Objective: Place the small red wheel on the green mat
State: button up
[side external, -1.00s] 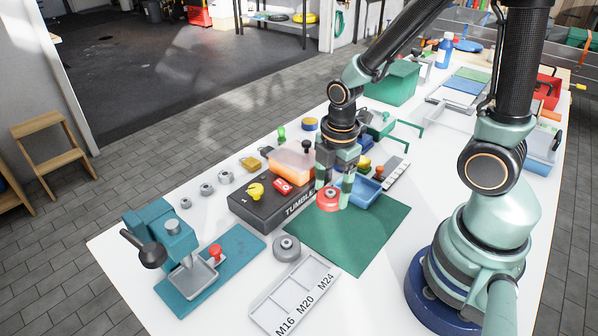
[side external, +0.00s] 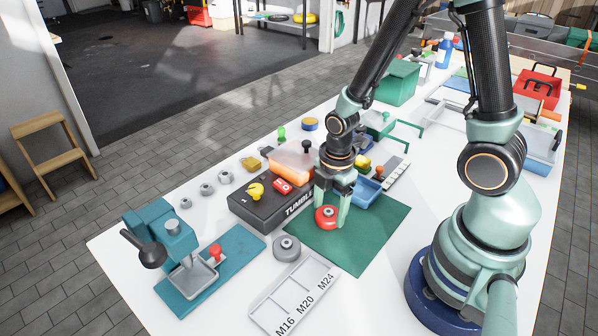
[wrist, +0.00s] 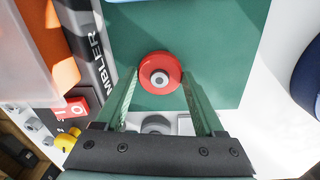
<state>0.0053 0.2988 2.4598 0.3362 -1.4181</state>
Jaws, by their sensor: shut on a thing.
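The small red wheel (side external: 327,217) with a grey hub is held between the fingers of my gripper (side external: 333,213), low over the green mat (side external: 365,245). In the side view I cannot tell whether the wheel touches the mat. In the wrist view the wheel (wrist: 160,73) lies between the two fingertips (wrist: 158,82), with the green mat (wrist: 215,45) behind it. My gripper is shut on the wheel, near the mat's back left part.
A black tumbler box (side external: 262,208) stands left of the mat and a blue tray (side external: 366,191) at its back. A grey wheel (side external: 287,248) and a labelled tray (side external: 295,293) lie in front. The mat's right part is clear.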

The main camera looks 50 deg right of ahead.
jog(key=o, duration=1.4)
jog(key=shift+f, duration=0.1)
notch_tip(320, 180, up, 12)
notch_tip(320, 180, up, 11)
jog(key=m+t, duration=0.5)
jog(key=m, duration=1.1)
send_over(332, 212)
jog(key=shift+w+a+r, duration=0.2)
jog(key=shift+w, duration=0.15)
